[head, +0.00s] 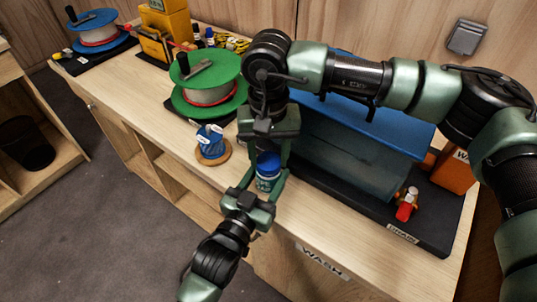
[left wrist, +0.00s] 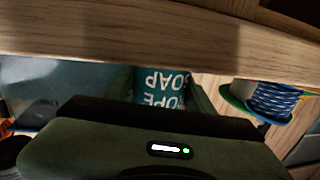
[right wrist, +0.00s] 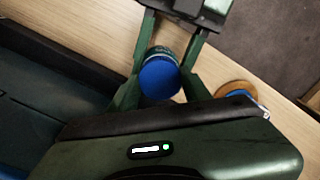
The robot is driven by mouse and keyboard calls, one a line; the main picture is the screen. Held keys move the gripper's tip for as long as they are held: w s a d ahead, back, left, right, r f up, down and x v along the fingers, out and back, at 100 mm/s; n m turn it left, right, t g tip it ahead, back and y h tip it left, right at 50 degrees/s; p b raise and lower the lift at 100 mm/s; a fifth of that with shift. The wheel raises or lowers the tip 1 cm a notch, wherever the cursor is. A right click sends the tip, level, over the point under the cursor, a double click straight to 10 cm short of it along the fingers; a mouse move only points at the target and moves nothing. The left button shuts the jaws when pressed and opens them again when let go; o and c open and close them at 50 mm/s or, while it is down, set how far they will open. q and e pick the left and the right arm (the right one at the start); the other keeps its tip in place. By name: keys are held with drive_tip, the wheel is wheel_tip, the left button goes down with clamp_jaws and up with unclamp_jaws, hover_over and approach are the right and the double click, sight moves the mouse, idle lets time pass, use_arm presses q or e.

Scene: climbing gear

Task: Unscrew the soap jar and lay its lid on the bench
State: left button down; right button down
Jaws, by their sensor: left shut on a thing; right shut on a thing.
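The soap jar (head: 266,183) stands at the bench's front edge, with its teal "ROPE SOAP" label upside down in the left wrist view (left wrist: 160,86). Its blue lid (head: 268,161) sits on top and shows round in the right wrist view (right wrist: 160,78). My left gripper (head: 263,180) comes from the front and is shut on the jar's body. My right gripper (head: 267,157) comes from above and is shut on the lid. The fingers partly hide the jar, and I cannot tell how far the lid is turned.
A long blue-topped tank (head: 345,165) on a dark tray fills the right. Bare bench (head: 325,222) lies right of the jar.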

sight(269, 161)
drive_tip(key=n, duration=0.5)
drive_tip(key=shift+w+n, duration=0.1)
drive_tip(key=shift+n, duration=0.3)
drive_tip(key=shift+r, duration=0.3)
drive_tip(key=shift+r, duration=0.85)
drive_tip(key=shift+r, duration=2)
use_arm(q)
drive_tip(key=shift+c, duration=2.4)
unclamp_jaws()
